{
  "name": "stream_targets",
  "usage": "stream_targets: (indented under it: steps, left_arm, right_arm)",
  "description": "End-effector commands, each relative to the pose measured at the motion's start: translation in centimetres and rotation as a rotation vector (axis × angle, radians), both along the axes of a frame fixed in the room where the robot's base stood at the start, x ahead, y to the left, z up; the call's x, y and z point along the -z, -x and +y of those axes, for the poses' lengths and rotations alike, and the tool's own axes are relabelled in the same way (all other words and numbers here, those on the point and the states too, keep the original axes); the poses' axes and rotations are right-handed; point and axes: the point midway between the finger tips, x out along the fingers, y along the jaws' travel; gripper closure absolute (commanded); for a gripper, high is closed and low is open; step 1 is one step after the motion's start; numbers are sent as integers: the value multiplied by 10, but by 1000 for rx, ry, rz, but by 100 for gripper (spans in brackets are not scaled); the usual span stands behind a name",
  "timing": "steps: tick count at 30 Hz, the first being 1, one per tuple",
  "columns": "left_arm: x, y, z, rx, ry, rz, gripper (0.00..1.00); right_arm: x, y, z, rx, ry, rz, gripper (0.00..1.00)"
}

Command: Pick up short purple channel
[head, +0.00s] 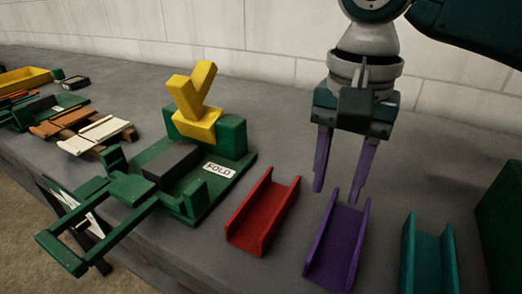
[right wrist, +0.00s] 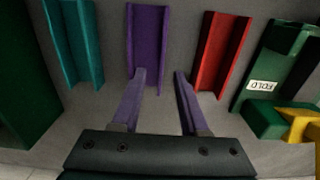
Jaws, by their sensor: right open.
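The short purple channel (head: 338,243) lies on the grey bench between a red channel (head: 263,213) and a teal channel (head: 429,258). It is a U-shaped piece with its open side up. In the right wrist view the purple channel (right wrist: 147,38) is ahead of the fingertips, toward the left finger. My right gripper (head: 338,193) is open and empty, its purple fingers pointing down above the far end of the purple channel. In the right wrist view the right gripper (right wrist: 160,75) shows both fingers spread apart. My left gripper is not in view.
A green folding fixture (head: 215,178) labelled FOLD, with a yellow V-shaped piece (head: 194,100), stands left of the red channel. A dark green block (head: 503,225) is at the right edge. A pale wall (head: 240,35) runs behind the bench.

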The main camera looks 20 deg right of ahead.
Motion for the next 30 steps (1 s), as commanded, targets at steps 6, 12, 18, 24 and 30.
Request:
stream_targets:
  steps: [6, 12, 18, 24, 30]
  left_arm:
    - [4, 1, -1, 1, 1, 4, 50]
    - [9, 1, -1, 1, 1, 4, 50]
    - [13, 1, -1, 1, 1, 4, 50]
    - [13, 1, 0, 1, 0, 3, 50]
    - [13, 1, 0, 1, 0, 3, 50]
  right_arm:
    - [25, 0, 1, -2, -1, 0, 56]
    - [54, -1, 6, -5, 0, 1, 56]
    - [76, -1, 6, -5, 0, 0, 56]
    - [76, -1, 7, -6, -1, -2, 56]
    - [76, -1, 6, -6, -1, -2, 74]
